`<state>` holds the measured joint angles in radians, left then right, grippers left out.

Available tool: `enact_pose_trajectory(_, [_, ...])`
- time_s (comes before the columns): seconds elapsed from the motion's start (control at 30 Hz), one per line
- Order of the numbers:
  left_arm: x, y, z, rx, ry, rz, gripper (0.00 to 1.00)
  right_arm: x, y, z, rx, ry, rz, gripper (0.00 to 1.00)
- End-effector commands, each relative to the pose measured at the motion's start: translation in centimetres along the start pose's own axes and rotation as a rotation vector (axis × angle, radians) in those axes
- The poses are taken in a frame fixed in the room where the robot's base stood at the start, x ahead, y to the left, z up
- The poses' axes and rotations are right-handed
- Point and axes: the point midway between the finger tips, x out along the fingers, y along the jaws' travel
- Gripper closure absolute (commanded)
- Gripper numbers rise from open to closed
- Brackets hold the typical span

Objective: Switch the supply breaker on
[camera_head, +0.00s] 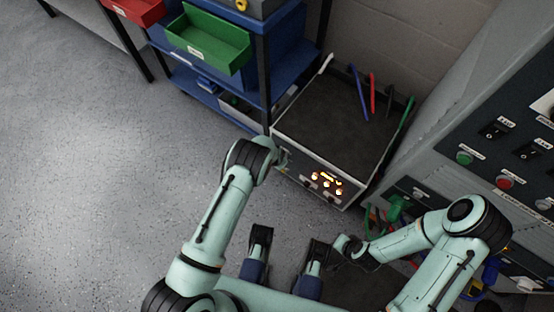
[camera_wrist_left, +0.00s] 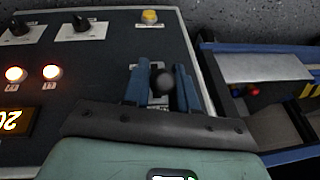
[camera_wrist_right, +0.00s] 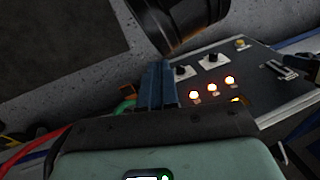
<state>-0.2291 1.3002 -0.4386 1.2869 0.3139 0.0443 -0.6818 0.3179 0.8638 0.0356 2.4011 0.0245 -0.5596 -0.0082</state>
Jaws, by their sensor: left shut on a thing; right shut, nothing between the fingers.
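I cannot tell the lever's on or off position.
The panel has glowing lamps (camera_head: 325,180), an amber display (camera_wrist_left: 16,122), dark knobs and a yellow button (camera_wrist_left: 149,16). Coloured cables (camera_head: 372,92) lie behind the box top. A blue shelf (camera_head: 230,75) with bins stands left, a grey cabinet (camera_head: 440,165) right. The left floor is free.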

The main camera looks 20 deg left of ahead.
Motion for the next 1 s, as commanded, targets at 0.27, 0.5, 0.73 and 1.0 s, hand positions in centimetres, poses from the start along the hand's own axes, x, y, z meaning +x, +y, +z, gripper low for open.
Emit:
enact_pose_trajectory(0.27, [0.0, -0.1, 0.1, 0.0, -0.002, -0.001, 0.52, 0.0, 0.0, 0.0, 0.0, 0.0, 0.0, 1.0])
enact_pose_trajectory(0.5, [0.0, -0.1, 0.0, 0.0, 0.0, -0.001, 0.52, 0.0, 0.0, 0.0, 0.0, -0.001, 0.0, 1.0])
enact_pose_trajectory(0.73, [-2.4, -0.2, -0.1, 0.0, 0.002, -0.001, 0.52, -1.2, -0.4, 1.2, -0.003, -0.036, -0.003, 1.0])
enact_pose_trajectory(1.0, [-8.6, -0.2, -0.2, 0.0, 0.002, -0.001, 0.52, -3.9, -1.3, 4.5, -0.012, -0.136, -0.008, 1.0])
